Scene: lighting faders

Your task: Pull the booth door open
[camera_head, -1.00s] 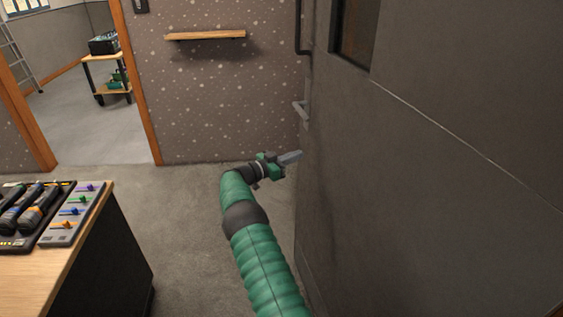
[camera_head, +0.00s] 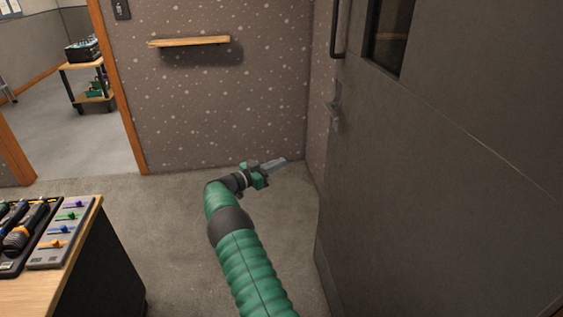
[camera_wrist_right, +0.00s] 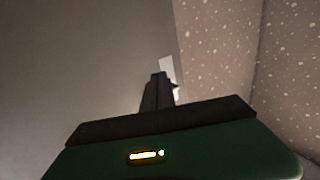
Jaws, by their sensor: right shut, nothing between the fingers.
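The booth door (camera_head: 450,190) is a large dark grey panel filling the right of the head view, with a window (camera_head: 388,35) and a vertical pull bar (camera_head: 338,28). A small lever handle (camera_head: 333,112) sits below the bar near the door's far edge. My right gripper (camera_head: 279,164) is shut and empty, left of the door and lower in the picture than the lever, apart from both. In the right wrist view its fingers (camera_wrist_right: 158,92) point up along a grey surface, with a pale piece (camera_wrist_right: 167,66) partly hidden behind them. My left gripper is not in view.
A desk (camera_head: 75,255) with a fader panel (camera_head: 65,232) stands at the lower left. A wooden shelf (camera_head: 190,41) is on the speckled back wall (camera_head: 225,110). An open doorway at the left shows a cart (camera_head: 85,68). The carpet (camera_head: 160,225) between desk and door is clear.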

